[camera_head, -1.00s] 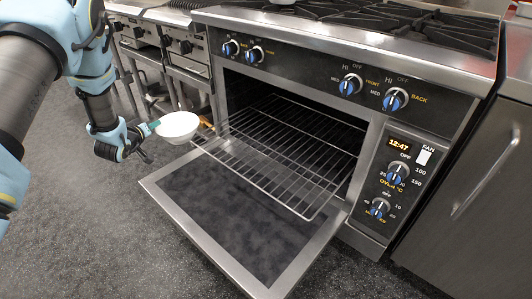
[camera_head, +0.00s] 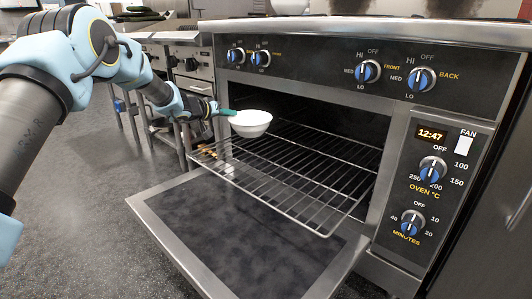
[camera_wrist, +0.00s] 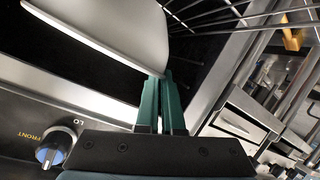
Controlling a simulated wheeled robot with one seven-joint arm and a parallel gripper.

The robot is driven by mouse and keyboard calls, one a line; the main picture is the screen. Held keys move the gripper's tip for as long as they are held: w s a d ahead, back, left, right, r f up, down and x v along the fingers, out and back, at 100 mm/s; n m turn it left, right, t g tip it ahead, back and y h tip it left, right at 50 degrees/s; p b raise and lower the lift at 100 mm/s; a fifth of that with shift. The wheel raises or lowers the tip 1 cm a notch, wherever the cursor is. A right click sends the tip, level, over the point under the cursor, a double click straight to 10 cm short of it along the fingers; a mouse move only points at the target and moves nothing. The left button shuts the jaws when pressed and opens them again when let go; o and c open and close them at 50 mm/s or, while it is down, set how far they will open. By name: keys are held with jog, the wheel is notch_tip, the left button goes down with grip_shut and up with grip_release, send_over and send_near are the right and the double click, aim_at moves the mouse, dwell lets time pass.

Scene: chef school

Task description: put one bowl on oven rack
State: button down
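A white bowl (camera_head: 251,123) is held upright by its left side in my gripper (camera_head: 226,112), in front of the oven opening. In the wrist view, my gripper's green fingers (camera_wrist: 162,100) are closed together on the rim of the bowl (camera_wrist: 110,28). The wire oven rack (camera_head: 290,180) is pulled partway out of the open oven and is empty. The bowl appears over or just behind the rack's left part; its exact height above the wires is hard to tell.
The oven door (camera_head: 250,240) is folded down below the rack. The control panel (camera_head: 430,185) is to the right of the opening. Another white bowl (camera_head: 290,6) stands on the stove top. A small brown object (camera_head: 209,151) shows near the rack's left edge.

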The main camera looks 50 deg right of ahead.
notch_tip(320, 180, down, 9)
jog(key=b, duration=0.4)
jog(key=c, duration=1)
grip_release()
jog(key=shift+c, duration=0.2)
jog(key=shift+a, duration=0.1)
